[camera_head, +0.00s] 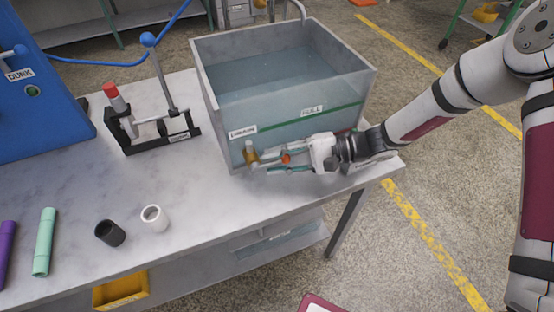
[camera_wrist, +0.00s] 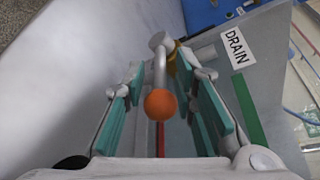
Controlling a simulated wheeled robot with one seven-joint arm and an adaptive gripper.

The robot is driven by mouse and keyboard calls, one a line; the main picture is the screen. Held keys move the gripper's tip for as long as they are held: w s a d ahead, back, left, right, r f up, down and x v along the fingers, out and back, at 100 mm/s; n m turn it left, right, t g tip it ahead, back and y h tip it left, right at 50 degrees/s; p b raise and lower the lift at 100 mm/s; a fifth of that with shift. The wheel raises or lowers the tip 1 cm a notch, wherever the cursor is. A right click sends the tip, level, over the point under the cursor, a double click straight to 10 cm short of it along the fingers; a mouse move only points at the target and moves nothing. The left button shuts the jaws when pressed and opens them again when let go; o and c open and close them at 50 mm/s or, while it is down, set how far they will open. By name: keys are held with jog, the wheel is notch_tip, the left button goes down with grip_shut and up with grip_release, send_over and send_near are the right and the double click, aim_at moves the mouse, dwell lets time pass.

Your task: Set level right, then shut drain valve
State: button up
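A clear-walled tank (camera_head: 372,84) of water stands on the table, with a green line (camera_head: 290,124) across its front wall. I cannot tell exactly how the water surface sits against that line. The brass drain valve (camera_head: 250,154) is low on the front wall. Its grey lever (camera_wrist: 160,66) ends in an orange knob (camera_wrist: 160,102), and a DRAIN label (camera_wrist: 236,47) is beside it in the wrist view. My gripper (camera_head: 284,160) is open at the valve. In the wrist view its teal-padded fingers (camera_wrist: 160,110) stand either side of the knob, with gaps on both sides.
A blue DUNK machine (camera_head: 40,95) and a black clamp stand (camera_head: 160,135) with a lever are to the left. A black cup (camera_head: 110,233), a white cup (camera_head: 154,218), a green tube (camera_head: 44,242) and a purple tube (camera_head: 6,250) lie in front. The table's front middle is clear.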

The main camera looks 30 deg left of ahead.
grip_shut()
jog(key=shift+s+r+t+h+p, duration=0.1)
jog(key=shift+r+t+h+p, duration=0.45)
jog(key=shift+p, duration=0.7)
jog(key=shift+r+n+t+h+p, duration=0.4)
jog(key=shift+t+h+p, duration=0.15)
jog(key=shift+h+p, duration=0.45)
jog(key=shift+f, duration=0.1)
jog(key=shift+o, duration=1.7)
grip_release()
jog(key=shift+d, duration=0.1)
